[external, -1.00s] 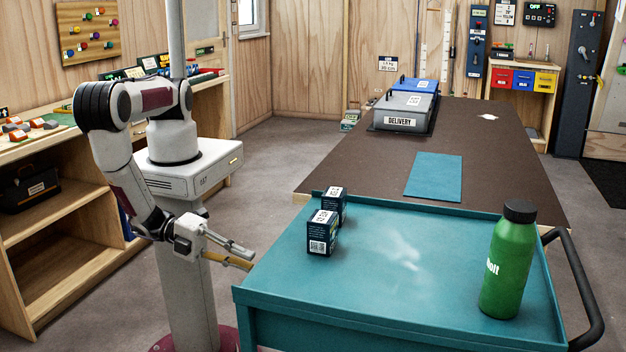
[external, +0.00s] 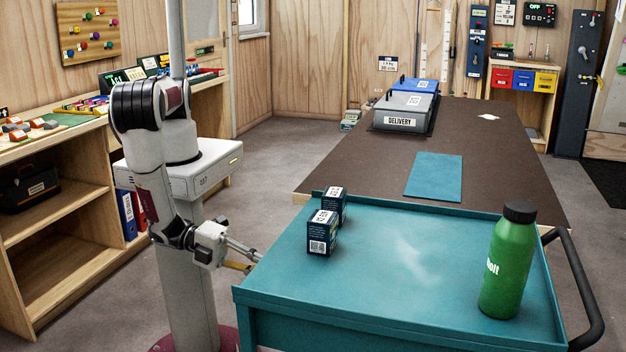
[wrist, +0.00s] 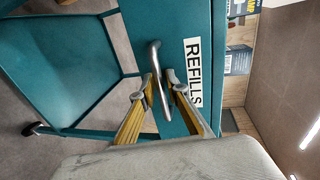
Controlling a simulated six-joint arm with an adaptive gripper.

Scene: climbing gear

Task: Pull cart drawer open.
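The teal cart (external: 400,300) stands at front right in the external view. In the wrist view its drawer front (wrist: 180,30) carries a white REFILLS label (wrist: 193,72) and a curved metal handle (wrist: 156,62). My gripper (wrist: 160,79) has one fingertip on each side of the handle, close to it; firm contact cannot be made out. The fingers are partly apart. In the external view my gripper (external: 255,260) is at the cart's left side, below the top rim. The drawer front and handle are hidden there.
Two dark boxes (external: 322,232) and a green bottle (external: 508,262) stand on the cart top. A brown table (external: 350,165) with a delivery case (external: 403,112) lies behind. Wooden shelves (external: 60,240) stand left of my arm. The wrist view shows the cart's open lower frame (wrist: 75,60).

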